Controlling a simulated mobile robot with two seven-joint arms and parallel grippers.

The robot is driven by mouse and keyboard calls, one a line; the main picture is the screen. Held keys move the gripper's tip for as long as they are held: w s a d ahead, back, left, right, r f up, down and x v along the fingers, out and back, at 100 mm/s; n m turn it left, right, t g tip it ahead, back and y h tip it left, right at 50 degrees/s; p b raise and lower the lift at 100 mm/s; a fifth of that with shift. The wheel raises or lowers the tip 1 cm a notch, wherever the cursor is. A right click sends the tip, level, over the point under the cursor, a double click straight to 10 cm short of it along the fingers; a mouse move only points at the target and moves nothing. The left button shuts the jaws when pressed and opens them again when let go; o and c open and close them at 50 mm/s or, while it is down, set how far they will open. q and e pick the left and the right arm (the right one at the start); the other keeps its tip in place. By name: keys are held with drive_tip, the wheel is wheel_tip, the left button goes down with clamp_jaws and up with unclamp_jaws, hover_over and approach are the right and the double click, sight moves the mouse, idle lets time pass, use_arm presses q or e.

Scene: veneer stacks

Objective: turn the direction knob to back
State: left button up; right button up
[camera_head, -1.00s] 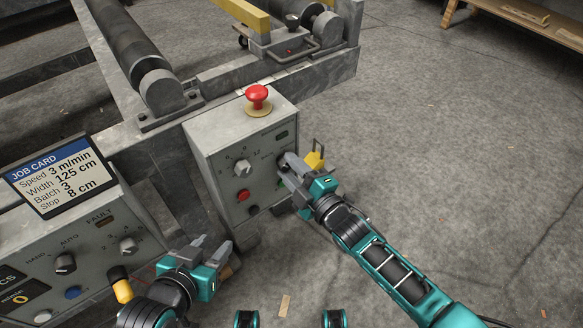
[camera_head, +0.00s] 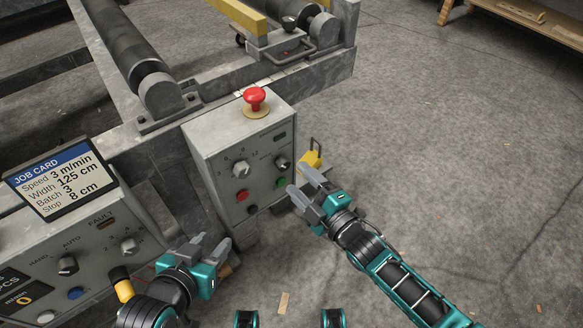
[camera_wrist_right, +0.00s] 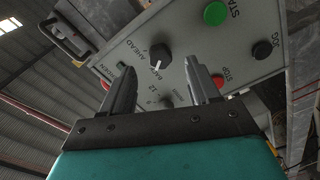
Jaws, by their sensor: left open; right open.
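The direction knob (camera_head: 282,162) is a black knob on the right part of the grey control box's (camera_head: 205,150) front. It also shows in the right wrist view (camera_wrist_right: 160,55), between the words AHEAD and BACK. Its white mark there appears to point toward BACK. My right gripper (camera_head: 303,184) is open and empty, just in front of the box and apart from the knob. In the right wrist view its two fingers (camera_wrist_right: 163,88) point toward the panel. My left gripper (camera_head: 215,244) is open and empty, low between the box and the left console.
The box carries a red mushroom button (camera_head: 255,98), a grey dial (camera_head: 240,169), a red button (camera_head: 241,196) and a green button (camera_head: 280,183). The left console has a job card (camera_head: 58,178).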

use_arm(q)
drive_tip(key=shift+r+p, duration=0.65)
drive_tip(key=shift+r, duration=0.2)
use_arm(e)
drive_tip(key=v, duration=0.8)
drive_tip(key=shift+s, duration=0.15)
use_arm(q)
drive_tip(key=shift+a, duration=0.1)
use_arm(e)
drive_tip(key=shift+d, duration=0.1)
drive_tip(key=s+d+m+g+h, duration=0.4)
drive_tip(key=s+d+m+h, duration=0.35)
drive_tip(key=m, duration=0.95)
use_arm(q)
drive_tip(key=s+a+r+y+p, duration=0.1)
drive_tip(key=a+r+p, duration=0.2)
drive_tip(key=r+p, duration=0.5)
drive_tip(key=p, duration=0.4)
drive_tip(key=shift+s+r+p, duration=0.15)
drive_tip(key=shift+s+p, duration=0.15)
use_arm(e)
wheel_tip(320, 180, up, 9)
drive_tip(key=d+h, duration=0.1)
drive_tip(key=d, duration=0.1)
drive_tip(key=shift+s+m, duration=0.3)
drive_tip(key=shift+f, duration=0.1)
use_arm(q)
drive_tip(key=shift+d, duration=0.1)
